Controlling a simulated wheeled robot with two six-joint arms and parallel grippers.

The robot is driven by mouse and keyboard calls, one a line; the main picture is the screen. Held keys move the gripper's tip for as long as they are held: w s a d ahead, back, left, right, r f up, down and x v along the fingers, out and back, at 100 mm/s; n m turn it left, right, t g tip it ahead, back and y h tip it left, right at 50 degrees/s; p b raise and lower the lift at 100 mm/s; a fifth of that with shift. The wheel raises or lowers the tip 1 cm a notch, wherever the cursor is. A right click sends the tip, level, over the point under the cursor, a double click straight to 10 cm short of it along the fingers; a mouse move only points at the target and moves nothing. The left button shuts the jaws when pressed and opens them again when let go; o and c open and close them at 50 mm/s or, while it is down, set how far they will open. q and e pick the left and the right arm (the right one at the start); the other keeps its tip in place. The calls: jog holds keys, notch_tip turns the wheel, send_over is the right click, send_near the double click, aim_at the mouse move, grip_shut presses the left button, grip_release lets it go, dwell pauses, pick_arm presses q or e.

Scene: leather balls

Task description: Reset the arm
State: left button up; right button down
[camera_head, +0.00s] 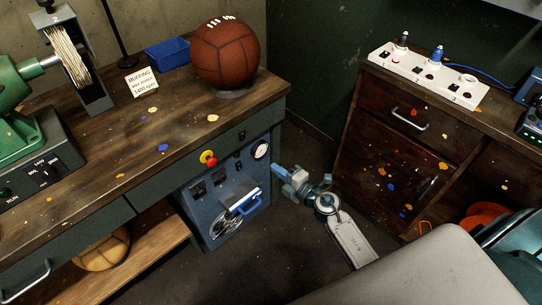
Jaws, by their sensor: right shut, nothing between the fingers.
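My right gripper (281,171) is shut and empty. It is held out in front of the blue control panel under the left workbench, apart from the panel. My right arm (345,232) reaches it from the lower right. My left gripper is not in view. A brown leather ball (226,55) with white laces rests on a low round stand on the left workbench. A tan ball (102,250) lies on the shelf below that bench.
The left workbench (185,105) carries a green buffing machine (15,115), a blue bin (167,54) and a small sign (142,82). A blue panel (228,190) has a red knob (207,157). A wooden cabinet (395,150) with a white power strip (428,75) stands right. Dark floor lies between.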

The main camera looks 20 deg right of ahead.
jog(key=s+d+f+m+g+h+p, duration=0.1)
jog(key=s+d+f+m+g+h, duration=0.15)
jog(key=s+f+m, duration=0.4)
jog(key=s+d+f+m+g+h+p, duration=0.1)
jog(key=s+d+f+m+h, duration=0.2)
jog(key=f, duration=0.7)
jog(key=s+d+f+m+g+h+p, duration=0.1)
jog(key=s+d+f+m+g+h, duration=0.15)
jog(key=s+f+m, duration=0.45)
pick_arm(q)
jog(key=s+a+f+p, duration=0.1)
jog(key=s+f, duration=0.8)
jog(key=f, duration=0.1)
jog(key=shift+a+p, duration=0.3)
pick_arm(e)
jog(key=s+f+m+g, duration=0.1)
jog(key=s+f+g, duration=0.2)
jog(key=s+f, duration=0.2)
jog(key=s+a+f+m+g+y, duration=0.1)
jog(key=s+f, duration=0.4)
jog(key=s, duration=0.6)
jog(key=s+a+f+m+g, duration=0.1)
jog(key=s+f+m+g, duration=0.2)
jog(key=s, duration=0.6)
jog(key=shift+f+g, duration=0.8)
jog(key=shift+f, duration=0.15)
